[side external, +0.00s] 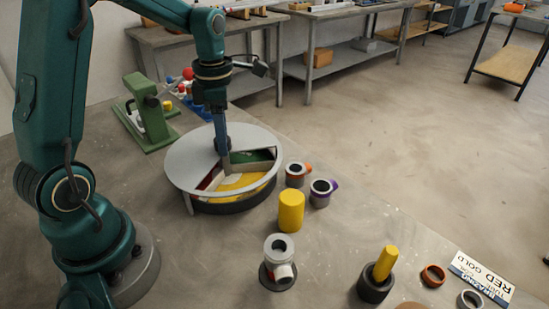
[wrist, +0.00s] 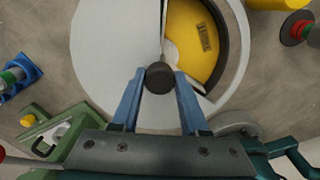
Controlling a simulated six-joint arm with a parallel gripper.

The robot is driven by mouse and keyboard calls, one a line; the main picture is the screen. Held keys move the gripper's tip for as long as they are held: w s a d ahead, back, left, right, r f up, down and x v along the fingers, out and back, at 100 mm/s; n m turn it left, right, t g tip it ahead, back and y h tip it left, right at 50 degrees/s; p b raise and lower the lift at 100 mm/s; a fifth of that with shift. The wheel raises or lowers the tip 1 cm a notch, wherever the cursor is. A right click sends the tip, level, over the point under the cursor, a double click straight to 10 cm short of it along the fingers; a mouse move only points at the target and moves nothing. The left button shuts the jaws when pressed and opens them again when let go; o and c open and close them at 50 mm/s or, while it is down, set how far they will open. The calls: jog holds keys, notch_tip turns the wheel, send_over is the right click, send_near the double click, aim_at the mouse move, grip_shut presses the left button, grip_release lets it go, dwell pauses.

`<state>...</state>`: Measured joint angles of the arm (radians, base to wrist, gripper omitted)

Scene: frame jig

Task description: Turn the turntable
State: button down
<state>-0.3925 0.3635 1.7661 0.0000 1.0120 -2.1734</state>
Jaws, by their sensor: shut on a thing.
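The turntable (side external: 238,201) is a low dark round tray with coloured sectors. A grey round cover (side external: 188,158) lies over much of it, and a cut-out shows a large yellow sector, with green and red parts beyond it. In the wrist view the cut-out shows mainly the yellow sector (wrist: 192,45); the rest is under the cover. My gripper (side external: 223,150) points down at the middle of the turntable. In the wrist view its blue fingers (wrist: 160,80) are shut on a dark round knob (wrist: 160,75) at the centre.
A green fixture (side external: 147,115) stands behind left, near small coloured parts. Pipe fittings (side external: 321,192) and a yellow cylinder (side external: 291,211) stand close on the right. A grey fitting (side external: 279,262), a yellow peg in a dark holder (side external: 372,287) and a sign (side external: 480,278) are nearer the front.

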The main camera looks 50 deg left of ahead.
jog(key=shift+n, duration=0.3)
jog(key=shift+c, duration=2.1)
grip_release()
jog(key=shift+r, duration=2.6)
